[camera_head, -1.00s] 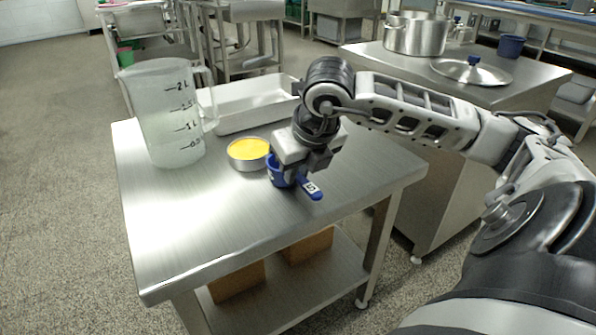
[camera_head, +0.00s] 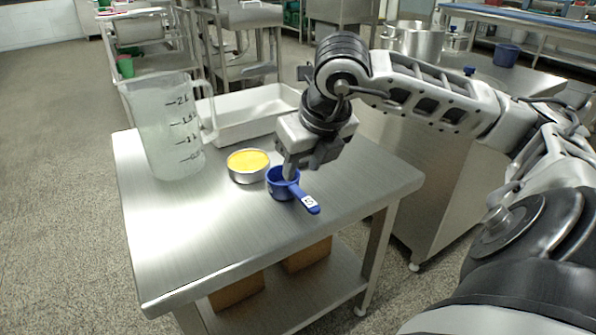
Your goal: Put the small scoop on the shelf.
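The small blue scoop (camera_head: 283,187) sits on the steel table (camera_head: 215,240), its handle pointing toward the front right with a white label near the end. My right gripper (camera_head: 302,170) is just above the scoop's bowl and partly covers its far rim. Its fingers look apart, with nothing held between them; whether a finger touches the rim is hard to tell. A lower shelf (camera_head: 290,303) shows under the table. My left gripper is not in view.
A round tin with yellow contents (camera_head: 248,167) stands left of the scoop. A clear measuring jug (camera_head: 168,130) and a white tray (camera_head: 245,116) stand behind. Brown blocks (camera_head: 237,290) sit on the lower shelf. The table's front is clear.

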